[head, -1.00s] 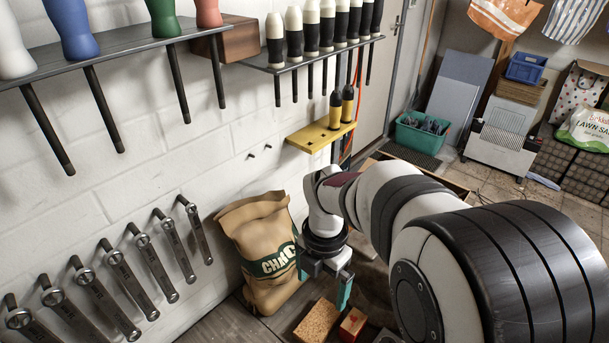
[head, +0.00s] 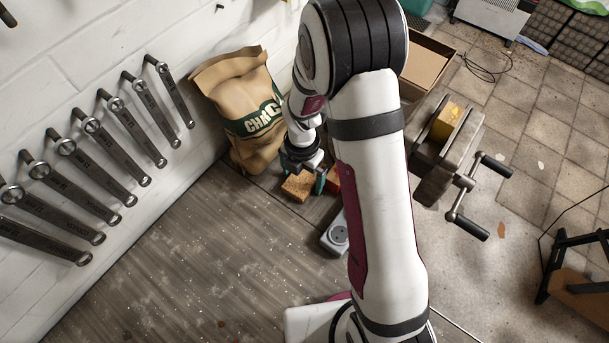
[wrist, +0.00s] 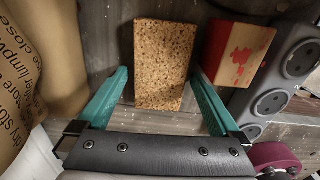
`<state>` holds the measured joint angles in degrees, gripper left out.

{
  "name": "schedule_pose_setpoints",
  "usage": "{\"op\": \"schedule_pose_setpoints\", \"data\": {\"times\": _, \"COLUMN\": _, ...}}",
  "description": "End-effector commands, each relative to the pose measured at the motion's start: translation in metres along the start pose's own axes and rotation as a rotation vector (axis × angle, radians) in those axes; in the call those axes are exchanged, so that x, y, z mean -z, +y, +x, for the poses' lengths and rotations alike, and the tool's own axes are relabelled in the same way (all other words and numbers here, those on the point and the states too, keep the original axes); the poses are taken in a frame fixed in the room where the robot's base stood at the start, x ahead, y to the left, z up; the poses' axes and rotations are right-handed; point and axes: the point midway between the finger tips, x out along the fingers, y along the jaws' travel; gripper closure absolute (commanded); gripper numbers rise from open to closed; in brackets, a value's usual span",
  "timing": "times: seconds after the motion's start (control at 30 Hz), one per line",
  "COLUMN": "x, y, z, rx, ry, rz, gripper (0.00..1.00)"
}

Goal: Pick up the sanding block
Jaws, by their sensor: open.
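The sanding block, a speckled tan cork-like block (wrist: 165,55), lies on the workbench (head: 190,240) beside the paper sack. It also shows in the head view (head: 297,187). My gripper (wrist: 160,78) is open, with its teal fingers on either side of the near part of the block in the wrist view. Small gaps seem to show between fingers and block; contact cannot be told. In the head view my gripper (head: 304,174) is low over the block, partly hidden by my own arm.
A red block with a paint-stained wooden face (wrist: 237,52) stands close right of the right finger. A grey power strip (wrist: 280,80) lies beyond it. A brown paper sack (head: 240,105) stands close on the left. A vise (head: 445,150) is right of my arm. The front bench is clear.

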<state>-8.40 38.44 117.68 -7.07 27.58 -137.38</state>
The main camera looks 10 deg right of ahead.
Motion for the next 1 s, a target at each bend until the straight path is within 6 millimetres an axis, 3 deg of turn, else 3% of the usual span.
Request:
{"op": "schedule_pose_setpoints", "data": {"times": 0.07, "x": 0.000, "y": 0.000, "z": 0.000, "rx": 0.000, "ry": 0.000, "rz": 0.000, "gripper": 0.04}}
{"op": "schedule_pose_setpoints", "data": {"times": 0.47, "x": 0.000, "y": 0.000, "z": -0.001, "rx": 0.000, "ry": 0.000, "rz": 0.000, "gripper": 0.76}}
{"op": "schedule_pose_setpoints", "data": {"times": 0.73, "x": 0.000, "y": 0.001, "z": -0.006, "rx": -0.002, "ry": -0.001, "rz": 0.000, "gripper": 0.78}}
{"op": "schedule_pose_setpoints", "data": {"times": 1.0, "x": -0.001, "y": 0.001, "z": -0.074, "rx": -0.005, "ry": -0.004, "rz": 0.000, "gripper": 0.78}}
